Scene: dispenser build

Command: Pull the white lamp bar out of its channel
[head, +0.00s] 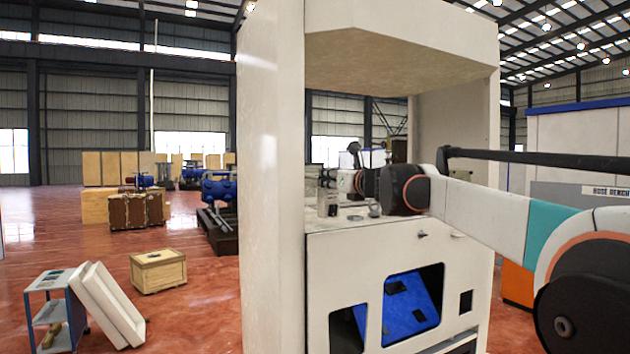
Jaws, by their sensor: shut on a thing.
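The tall white dispenser cabinet (268,180) stands in front of me, with an open bay between its hood and its lower front panel. My arm reaches in from the right across this bay. My gripper (324,177) is at the left of the bay, above the counter and close to the left column.
Small metal parts (328,204) stand on the counter below my gripper. The lower panel (385,240) has cut-out windows with blue inside. On the floor at left are a blue cart (50,282), leaning white panels (108,303) and a wooden crate (158,270). Floor between them is clear.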

